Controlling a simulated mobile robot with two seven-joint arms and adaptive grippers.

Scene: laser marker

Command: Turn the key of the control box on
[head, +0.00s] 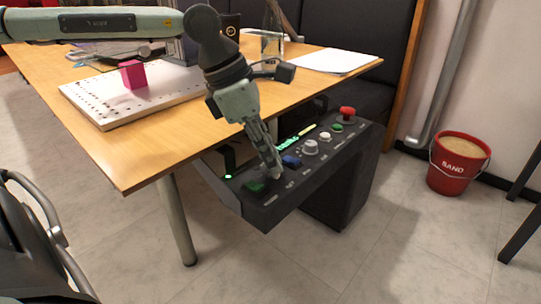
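The black control box (258,216) is mounted at the table's right front edge, its sloped panel facing up. The panel carries a green button (255,186), a blue button (291,161), a round silver knob (310,147), a white button (325,137), another green button (337,128) and a red mushroom button (347,112). My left gripper (275,168) points down at the panel between the near green button and the blue one. Its fingertips look close together at the panel surface. I cannot make out a key; the fingers may cover it. My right gripper is not in view.
On the wooden table (130,165) are a perforated white plate (170,95) with a pink cube (133,74), and papers (330,61). A red sand bucket (458,165) stands on the floor at right. A dark bench (340,30) is behind. The floor in front of the box is clear.

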